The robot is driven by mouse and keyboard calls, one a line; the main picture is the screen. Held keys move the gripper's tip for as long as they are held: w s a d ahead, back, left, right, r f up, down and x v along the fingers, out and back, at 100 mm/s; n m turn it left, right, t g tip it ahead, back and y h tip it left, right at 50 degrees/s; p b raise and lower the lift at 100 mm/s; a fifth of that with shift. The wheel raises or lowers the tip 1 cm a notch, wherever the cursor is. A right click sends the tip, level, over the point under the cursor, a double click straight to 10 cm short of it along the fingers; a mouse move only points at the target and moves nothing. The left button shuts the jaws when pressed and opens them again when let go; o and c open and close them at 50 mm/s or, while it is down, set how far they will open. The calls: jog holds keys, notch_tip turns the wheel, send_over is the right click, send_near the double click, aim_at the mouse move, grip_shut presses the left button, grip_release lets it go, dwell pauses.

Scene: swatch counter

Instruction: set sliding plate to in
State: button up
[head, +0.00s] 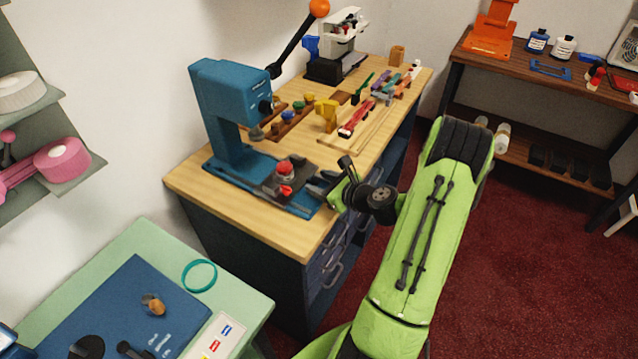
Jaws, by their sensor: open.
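A blue press (228,105) stands on the wooden counter, with a long black lever ending in an orange ball. The sliding plate (271,190) is dark grey and lies low on the press's blue base. It sits toward the front right, out from under the press head. Red parts (286,173) stand on the plate. My gripper (322,184) is at the right end of the base, close beside the plate. Its jaws are open, and I see nothing held. I cannot tell whether its fingertips touch the plate.
Small coloured pots (298,106), a yellow block (326,113) and hand tools lie behind the press on the counter (205,190). A green table (105,250) stands at front left. A dark shelf unit (540,88) stands at right. Red carpet (520,270) is open between.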

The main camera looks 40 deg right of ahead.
aim_at(291, 168)
jog(key=shift+w+f, duration=0.2)
jog(key=shift+w, duration=0.3)
grip_shut()
jog(key=w+a+p, duration=0.1)
jog(key=w, duration=0.1)
jog(key=w+a+p, duration=0.1)
jog(key=w, duration=0.2)
jog(key=w+p, duration=0.1)
jog(key=w, duration=0.1)
jog(key=shift+w+a+r+p, duration=0.1)
jog(key=shift+w+a+p, duration=0.25)
jog(key=shift+a, duration=0.05)
grip_release()
jog(key=shift+w, duration=0.15)
